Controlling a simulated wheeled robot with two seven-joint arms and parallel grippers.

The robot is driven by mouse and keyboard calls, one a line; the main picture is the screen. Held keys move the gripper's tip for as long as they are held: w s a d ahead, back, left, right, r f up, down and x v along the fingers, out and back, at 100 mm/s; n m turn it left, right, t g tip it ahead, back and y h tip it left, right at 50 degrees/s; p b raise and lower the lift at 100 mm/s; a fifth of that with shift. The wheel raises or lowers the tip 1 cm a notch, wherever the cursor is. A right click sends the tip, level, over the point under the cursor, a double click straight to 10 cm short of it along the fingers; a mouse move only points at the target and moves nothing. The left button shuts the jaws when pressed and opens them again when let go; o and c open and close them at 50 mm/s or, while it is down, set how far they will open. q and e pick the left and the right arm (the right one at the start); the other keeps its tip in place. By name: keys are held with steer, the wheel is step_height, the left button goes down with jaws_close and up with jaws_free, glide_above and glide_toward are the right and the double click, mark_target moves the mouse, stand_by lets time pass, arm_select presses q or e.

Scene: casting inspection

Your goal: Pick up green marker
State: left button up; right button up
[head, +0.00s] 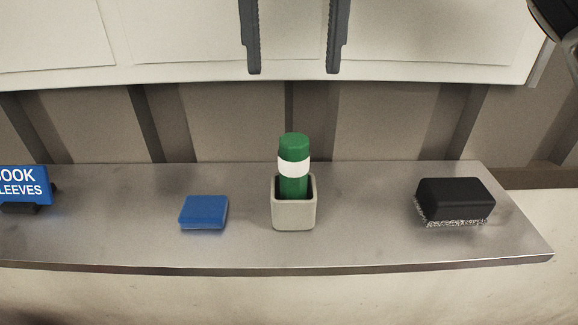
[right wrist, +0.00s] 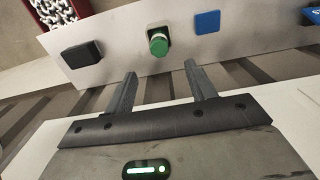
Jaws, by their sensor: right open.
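The green marker (head: 293,148) has a white band and stands upright in a small light grey square cup (head: 294,216) on a metal shelf (head: 120,235). The cup hides the marker's lower end. My right gripper (head: 294,72) is open and empty, its two fingers apart at the top of the head view, not touching the marker. In the right wrist view, the marker's green end (right wrist: 159,45) shows beyond and roughly between the open fingertips (right wrist: 160,67). My left gripper is not in view.
A blue block (head: 203,212) lies left of the cup, and a black eraser-like block (head: 455,200) with a bristly underside lies to its right. A blue sign (head: 27,186) stands at the far left. Bare shelf separates them. A red patterned object (right wrist: 62,12) shows in the right wrist view.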

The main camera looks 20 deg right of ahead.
mark_target(294, 137)
step_height(294, 137, down, 7)
steer(key=shift+b, duration=0.55)
steer(key=shift+w+d+f, duration=0.1)
steer(key=shift+f, duration=2.55)
steer(key=c, duration=1)
